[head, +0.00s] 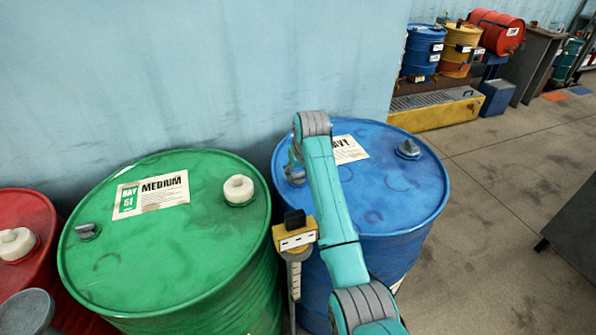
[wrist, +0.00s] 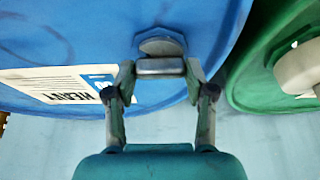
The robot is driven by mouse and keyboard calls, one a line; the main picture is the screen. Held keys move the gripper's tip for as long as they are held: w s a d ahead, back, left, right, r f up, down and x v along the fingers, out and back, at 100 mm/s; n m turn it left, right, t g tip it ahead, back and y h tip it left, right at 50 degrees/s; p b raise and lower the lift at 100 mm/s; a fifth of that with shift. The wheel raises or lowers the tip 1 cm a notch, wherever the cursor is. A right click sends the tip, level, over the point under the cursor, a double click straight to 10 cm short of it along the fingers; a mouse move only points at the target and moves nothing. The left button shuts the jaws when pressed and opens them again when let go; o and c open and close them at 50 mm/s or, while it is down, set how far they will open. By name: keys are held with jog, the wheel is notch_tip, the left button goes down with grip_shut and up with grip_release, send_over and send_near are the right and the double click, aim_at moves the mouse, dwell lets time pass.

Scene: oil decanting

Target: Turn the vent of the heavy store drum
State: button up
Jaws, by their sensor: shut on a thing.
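The blue heavy store drum (head: 385,200) stands upright against the wall, partly behind my arm. Its label reads HEAVY in the wrist view (wrist: 65,84). The drum's vent (wrist: 160,44) is a grey round fitting with a flat bar, near the rim on the wall side. My gripper (wrist: 160,69) is shut on the vent's bar, one finger at each end. In the head view my gripper (head: 293,158) is at the left of the drum top, and the arm hides part of it. I cannot tell how far the vent is turned.
A green MEDIUM drum (head: 165,250) stands close at the left, with a white cap (head: 239,189) near the blue drum. A red drum (head: 22,240) is further left. Another grey fitting (head: 408,149) is on the blue lid's right. Open floor (head: 490,190) lies at the right.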

jog(key=shift+n, duration=0.3)
jog(key=n, duration=0.2)
jog(key=n+y, duration=0.1)
jog(key=shift+w+d+n+g+y, duration=0.1)
jog(key=shift+n+g+y, duration=0.2)
jog(key=shift+n+g, duration=0.1)
jog(key=n, duration=0.2)
jog(key=n+g, duration=0.1)
jog(key=n, duration=0.1)
jog(key=shift+n+g+y, duration=0.3)
jog(key=shift+y, duration=0.1)
jog(key=n+g, duration=0.1)
jog(key=n, duration=0.3)
jog(key=shift+w+n+g+y, duration=0.1)
jog(key=shift+n+g+y, duration=0.2)
jog(key=shift+g, duration=0.1)
jog(key=n+g, duration=0.1)
jog(key=n, duration=0.3)
jog(key=shift+g, duration=0.3)
jog(key=o, duration=1.2)
jog(key=shift+c, duration=0.2)
